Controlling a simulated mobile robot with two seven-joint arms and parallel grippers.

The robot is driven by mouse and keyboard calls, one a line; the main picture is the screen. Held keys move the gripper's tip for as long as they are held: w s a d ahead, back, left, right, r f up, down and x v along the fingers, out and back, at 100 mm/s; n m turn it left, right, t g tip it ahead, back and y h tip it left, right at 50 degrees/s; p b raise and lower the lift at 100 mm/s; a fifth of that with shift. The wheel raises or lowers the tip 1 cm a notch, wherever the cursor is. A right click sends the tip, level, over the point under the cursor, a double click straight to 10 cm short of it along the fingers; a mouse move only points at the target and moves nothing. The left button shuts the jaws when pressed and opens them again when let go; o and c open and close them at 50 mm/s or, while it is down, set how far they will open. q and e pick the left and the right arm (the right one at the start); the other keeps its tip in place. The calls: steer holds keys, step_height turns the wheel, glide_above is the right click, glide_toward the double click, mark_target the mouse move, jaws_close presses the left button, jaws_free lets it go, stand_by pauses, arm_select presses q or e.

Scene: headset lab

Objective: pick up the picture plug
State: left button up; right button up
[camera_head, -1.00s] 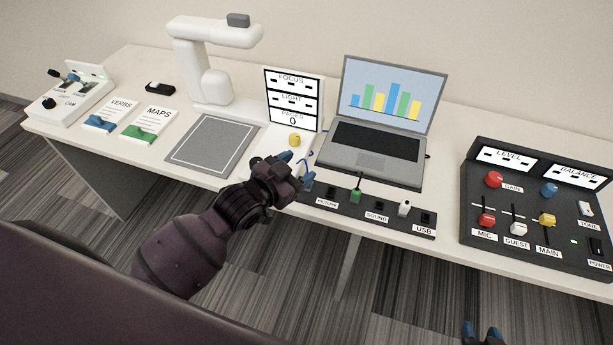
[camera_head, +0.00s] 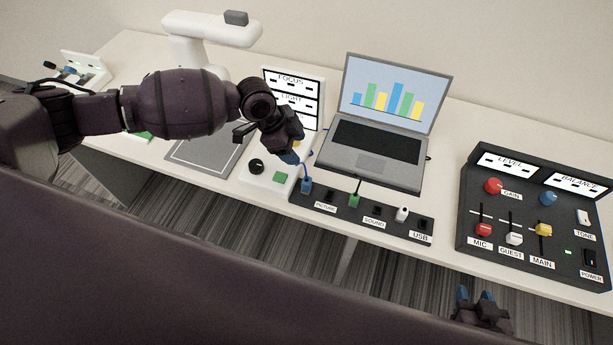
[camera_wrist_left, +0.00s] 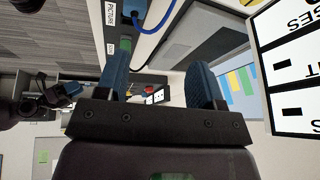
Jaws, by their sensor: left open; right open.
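The picture plug (camera_head: 306,185) is blue with a blue cable and stands at the left end of the dark socket strip (camera_head: 338,217), by the PICTURE label (camera_head: 325,206). In the left wrist view the blue plug (camera_wrist_left: 134,10) shows at the top edge, partly cut off. My left gripper (camera_head: 290,158) is open and empty, just above and left of the plug, apart from it. Its two blue fingers also show in the left wrist view (camera_wrist_left: 158,62). My right gripper (camera_head: 475,296) is open and empty at the bottom right, in front of the table edge.
A green plug (camera_head: 354,200) and a white plug (camera_head: 402,214) stand along the strip. The laptop (camera_head: 375,155) is behind it. A white panel (camera_head: 277,189) with a knob and green button is left of it. The mixer (camera_head: 475,210) stands at the right.

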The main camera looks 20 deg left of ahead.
mark_target(306, 180)
arm_select(q)
steer(key=shift+s+d+f+m+g, duration=0.35)
steer(key=shift+d+f, duration=0.3)
steer(key=shift+f, duration=1.15)
steer(key=shift+s+d+f+m+g, duration=0.3)
steer(key=shift+d+f, duration=0.35)
steer(key=shift+f, duration=1.15)
steer(key=shift+s+d+f+m+g, duration=0.3)
steer(key=shift+d+f, duration=0.35)
steer(key=shift+f, duration=1.15)
steer(key=shift+c, duration=0.3)
steer(key=c, duration=0.9)
